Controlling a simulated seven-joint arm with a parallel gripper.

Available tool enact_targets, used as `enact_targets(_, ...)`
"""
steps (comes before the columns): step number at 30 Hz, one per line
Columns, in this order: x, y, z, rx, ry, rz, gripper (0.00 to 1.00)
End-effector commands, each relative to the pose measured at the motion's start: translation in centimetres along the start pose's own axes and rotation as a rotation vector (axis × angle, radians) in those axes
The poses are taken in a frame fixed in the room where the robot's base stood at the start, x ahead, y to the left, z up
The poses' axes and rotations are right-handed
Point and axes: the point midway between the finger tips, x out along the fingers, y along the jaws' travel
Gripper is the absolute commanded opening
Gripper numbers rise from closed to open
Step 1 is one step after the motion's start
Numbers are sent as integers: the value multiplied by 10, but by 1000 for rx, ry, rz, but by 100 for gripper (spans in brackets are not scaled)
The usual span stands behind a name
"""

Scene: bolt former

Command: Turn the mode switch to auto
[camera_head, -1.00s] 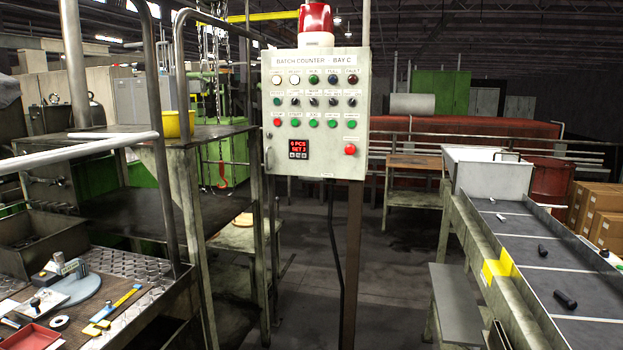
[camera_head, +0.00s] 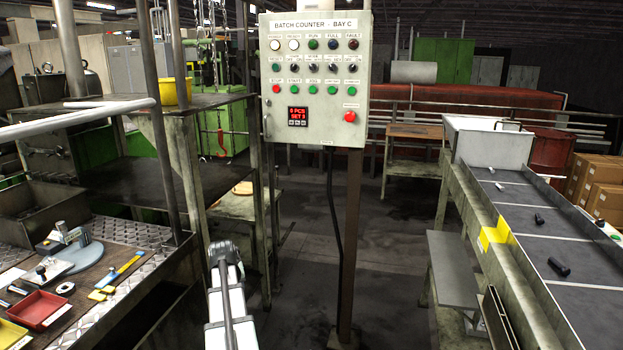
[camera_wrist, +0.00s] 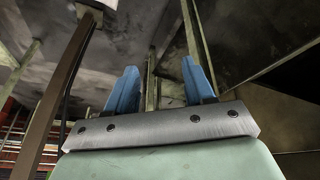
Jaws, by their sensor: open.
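The control panel (camera_head: 315,140) headed "BATCH COUNTER - BAY C" stands upright on a post in the head view. Its second row holds several selector knobs (camera_head: 313,69) under small labels. The labels are too small to tell which knob is the mode switch. My gripper (camera_wrist: 158,85) shows in the wrist view with its two blue fingers apart and nothing between them. In the head view my arm rises from the bottom edge, below and left of the panel, well apart from it.
A red-lit counter display (camera_head: 298,116) and a red button (camera_head: 350,117) sit low on the panel. A steel shelf frame (camera_head: 190,170) stands at left, close to my arm. A conveyor (camera_head: 545,240) runs along the right. The space in front of the panel is clear.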

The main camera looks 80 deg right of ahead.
Motion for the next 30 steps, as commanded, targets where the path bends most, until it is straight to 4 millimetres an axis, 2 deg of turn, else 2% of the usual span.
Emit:
enact_targets(1,-14,18,-22,19,31,14,53)
enact_targets(3,-32,40,-44,41,72,33,53)
enact_targets(8,-80,94,-93,88,164,84,53)
enact_targets(14,-151,160,-148,136,284,157,53)
enact_targets(20,-234,224,-198,171,411,241,53)
enact_targets(24,-299,264,-230,184,504,306,53)
enact_targets(30,-389,300,-274,178,633,395,53)
